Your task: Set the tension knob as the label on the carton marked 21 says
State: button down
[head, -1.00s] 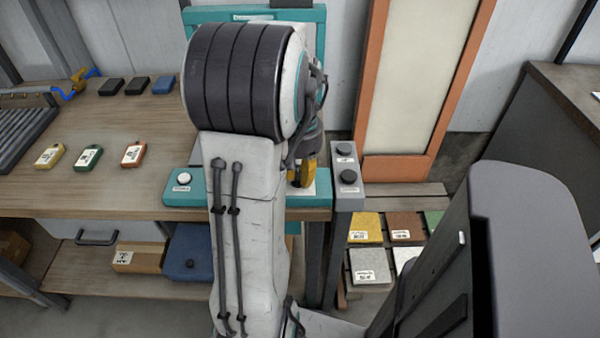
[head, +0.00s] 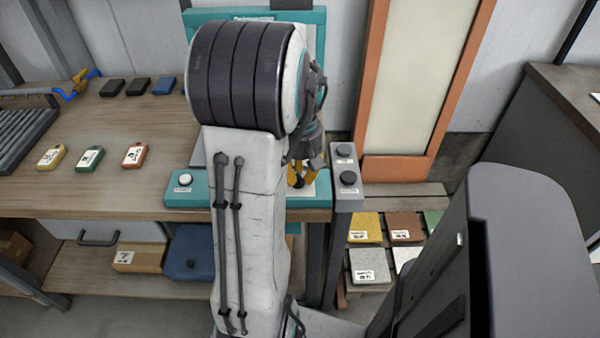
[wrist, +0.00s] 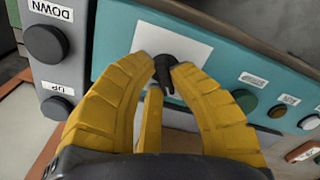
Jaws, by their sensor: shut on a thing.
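The tension knob (wrist: 166,78) appears to be the small black knob on a white plate (wrist: 172,48) of the teal panel (wrist: 230,60). In the wrist view, my gripper (wrist: 164,68) has its yellow fingertips closed on either side of this knob. The knob's narrow part points toward the bottom of the wrist picture; its scale is not legible. In the head view, my gripper (head: 298,178) is partly behind my arm and the knob is hidden. A brown carton (head: 138,260) with a white label stands on the lower shelf; its number is too small to read.
A grey box with UP (wrist: 56,108) and DOWN (wrist: 46,44) buttons adjoins the panel. Several coloured buttons (wrist: 278,111) line the panel's other side. Labelled tags (head: 89,158) lie on the wooden bench (head: 100,195). A blue container (head: 190,255) is beside the carton.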

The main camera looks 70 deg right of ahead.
jog(key=shift+n, duration=1)
jog(key=c, duration=1.1)
grip_release()
notch_tip(320, 180, up, 12)
jog(key=shift+f, duration=0.1)
